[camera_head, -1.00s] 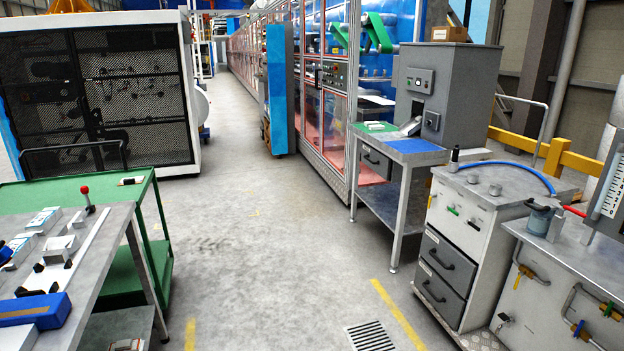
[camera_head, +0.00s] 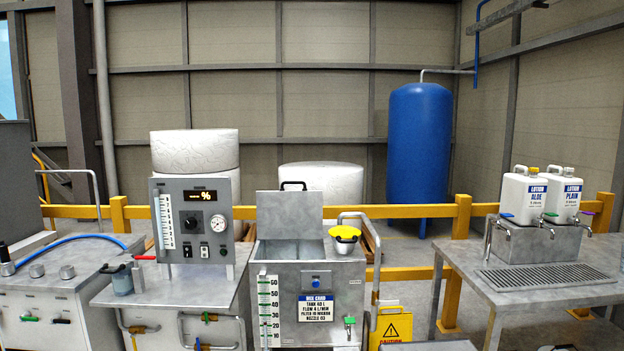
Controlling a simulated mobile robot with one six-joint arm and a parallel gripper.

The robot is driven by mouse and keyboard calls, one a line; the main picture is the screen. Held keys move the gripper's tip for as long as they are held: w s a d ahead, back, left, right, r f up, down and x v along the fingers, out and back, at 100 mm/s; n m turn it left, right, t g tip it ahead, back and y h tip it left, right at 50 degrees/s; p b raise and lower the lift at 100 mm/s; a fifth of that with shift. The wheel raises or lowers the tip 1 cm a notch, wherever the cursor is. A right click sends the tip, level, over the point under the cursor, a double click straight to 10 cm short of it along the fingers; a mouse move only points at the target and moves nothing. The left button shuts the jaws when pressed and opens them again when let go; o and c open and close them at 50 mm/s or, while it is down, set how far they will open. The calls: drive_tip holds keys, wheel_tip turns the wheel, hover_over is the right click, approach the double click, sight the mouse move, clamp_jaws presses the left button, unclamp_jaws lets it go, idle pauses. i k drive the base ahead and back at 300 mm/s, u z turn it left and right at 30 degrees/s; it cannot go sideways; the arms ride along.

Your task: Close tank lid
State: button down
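A grey metal tank (camera_head: 330,290) stands at the lower middle of the head view, with a level scale and a blue-and-white label on its front. Its lid (camera_head: 290,213) stands upright at the back of the opening, with a black handle on its top edge. The open inside of the tank (camera_head: 292,250) shows below the lid. A yellow-rimmed funnel (camera_head: 344,234) sits at the right of the tank top. My gripper is not seen.
A control panel (camera_head: 203,222) stands on a metal bench left of the tank. A curved rail and a yellow warning sign (camera_head: 391,325) are right of it. A table (camera_head: 540,275) with two white canisters stands further right. A yellow barrier (camera_head: 420,211) runs behind.

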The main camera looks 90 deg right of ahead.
sight(282, 213)
drive_tip(key=u, duration=1.4)
drive_tip(key=k, duration=0.1)
drive_tip(key=z, duration=2.55)
drive_tip(key=k, duration=0.15)
drive_tip(key=z, duration=1.8)
drive_tip(key=k, duration=0.65)
drive_tip(key=u, duration=0.2)
drive_tip(key=i, duration=0.9)
drive_tip(key=u, duration=0.1)
